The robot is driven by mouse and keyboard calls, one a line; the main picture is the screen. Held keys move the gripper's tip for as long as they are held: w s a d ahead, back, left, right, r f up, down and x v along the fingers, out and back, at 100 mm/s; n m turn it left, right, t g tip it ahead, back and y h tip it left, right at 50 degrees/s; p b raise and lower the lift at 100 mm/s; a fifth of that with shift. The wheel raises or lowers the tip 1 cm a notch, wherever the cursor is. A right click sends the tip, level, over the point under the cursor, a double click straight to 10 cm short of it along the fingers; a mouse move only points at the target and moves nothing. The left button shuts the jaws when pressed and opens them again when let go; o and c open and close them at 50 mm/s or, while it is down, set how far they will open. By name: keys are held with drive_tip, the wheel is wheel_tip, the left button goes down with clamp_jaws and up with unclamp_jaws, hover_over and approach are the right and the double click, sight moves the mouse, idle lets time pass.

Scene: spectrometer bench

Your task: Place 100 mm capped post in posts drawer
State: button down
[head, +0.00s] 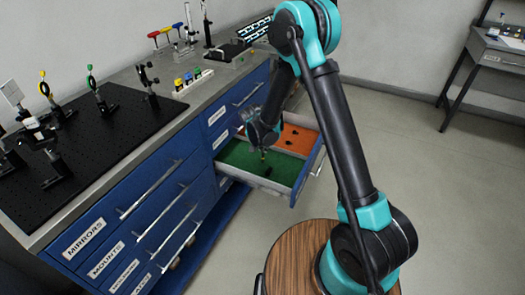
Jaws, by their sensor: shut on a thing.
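My gripper (263,148) points down over the open drawer (283,199), above its green-lined compartment (237,156). It is shut on a thin post (264,156), of which only a small yellowish bit shows below the fingers. The post's length and cap cannot be made out, nor whether its lower end touches the drawer floor. A dark item lies in the green compartment just below the gripper. The drawer's orange-lined compartment (298,138) holds a few small dark items. The drawer's own label is too small to read.
The blue cabinet (165,180) has several shut drawers, some labelled MIRRORS and MOUNTS. On its top stand a black breadboard (90,150) with mounted optics, coloured hex drivers (165,33) and a white rack (192,83). Floor at right is clear.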

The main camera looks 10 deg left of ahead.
drive_tip(key=shift+f, duration=0.75)
drive_tip(key=c, duration=1.5)
unclamp_jaws()
drive_tip(key=v, duration=1.2)
